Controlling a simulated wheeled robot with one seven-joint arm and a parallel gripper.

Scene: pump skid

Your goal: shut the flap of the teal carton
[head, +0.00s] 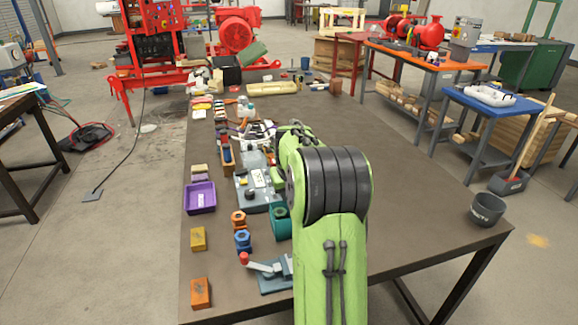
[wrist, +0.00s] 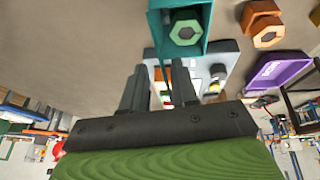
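The teal carton (head: 279,222) stands near the front of the brown table, partly hidden by my green arm in the head view. In the wrist view the carton (wrist: 206,42) is at the top, with a green hex nut (wrist: 186,32) showing inside its open side. I cannot clearly make out the flap in either view. My gripper (wrist: 164,75) has two dark fingers held apart, with nothing seen between them but background. The carton lies beyond the fingertips in the picture and looks apart from them. In the head view my arm hides the fingers.
Blue (head: 243,240) and orange (head: 238,219) hex nuts stand left of the carton, with a purple tray (head: 200,197) beyond. A red-knobbed clamp (head: 270,271) lies in front. A grey machine part (head: 255,190) is behind. The table's right side is mostly clear, with a dark cup (head: 487,209).

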